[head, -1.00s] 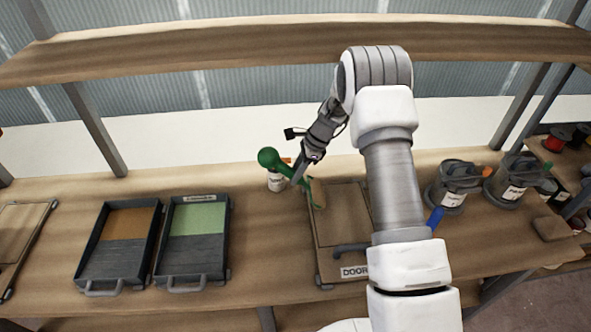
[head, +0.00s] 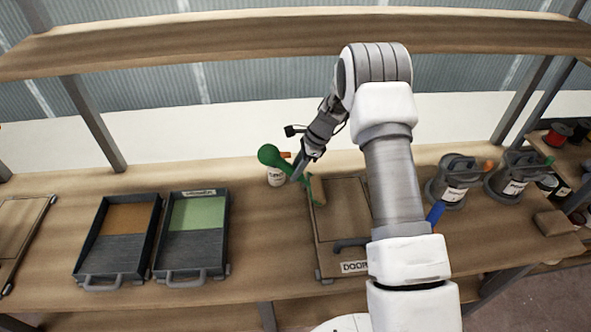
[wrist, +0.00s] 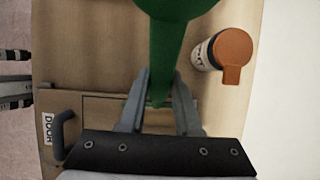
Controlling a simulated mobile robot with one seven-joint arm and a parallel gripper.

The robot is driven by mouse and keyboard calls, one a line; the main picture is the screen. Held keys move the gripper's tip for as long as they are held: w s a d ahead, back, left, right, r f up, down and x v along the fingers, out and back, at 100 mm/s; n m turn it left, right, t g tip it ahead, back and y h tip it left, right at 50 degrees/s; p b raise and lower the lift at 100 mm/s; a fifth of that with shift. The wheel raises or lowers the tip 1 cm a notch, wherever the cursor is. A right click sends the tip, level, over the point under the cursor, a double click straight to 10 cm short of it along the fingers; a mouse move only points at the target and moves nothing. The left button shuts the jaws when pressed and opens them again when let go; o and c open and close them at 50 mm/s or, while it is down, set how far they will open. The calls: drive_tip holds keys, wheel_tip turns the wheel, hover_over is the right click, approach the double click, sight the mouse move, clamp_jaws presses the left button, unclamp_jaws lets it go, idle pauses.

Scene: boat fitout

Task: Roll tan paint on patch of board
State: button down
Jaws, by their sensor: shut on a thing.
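My gripper (head: 300,172) is shut on a green-handled paint roller (head: 272,156), over the far left part of the board labelled DOOR (head: 340,222). The round handle end points up and left, and the green frame runs down to the board's left side. In the wrist view the green handle (wrist: 175,35) fills the top middle, between and beyond the fingers (wrist: 160,100). A tan piece (head: 318,189) shows by the roller's lower end; I cannot tell whether it touches the board. A tray with tan-brown paint (head: 97,238) stands at the left. My arm hides the board's right side.
A tray with green paint (head: 222,235) stands right of the tan one. A white jar with an orange cap (head: 276,177) is close behind the roller; it also shows in the wrist view (wrist: 233,50). Lidded grey pots (head: 452,185) stand at the right. A shelf (head: 290,40) spans above.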

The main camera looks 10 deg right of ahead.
drive_tip(key=shift+f+b, duration=0.55)
drive_tip(key=shift+f, duration=0.25)
drive_tip(key=shift+d, duration=0.1)
drive_tip(key=shift+d+r, duration=0.1)
drive_tip(key=shift+d, duration=2.25)
drive_tip(key=d+b, duration=0.1)
drive_tip(key=d, duration=0.3)
drive_tip(key=shift+d+f, duration=0.1)
drive_tip(key=shift+f, duration=0.1)
drive_tip(key=shift+d, duration=0.25)
drive_tip(key=shift+d, duration=0.1)
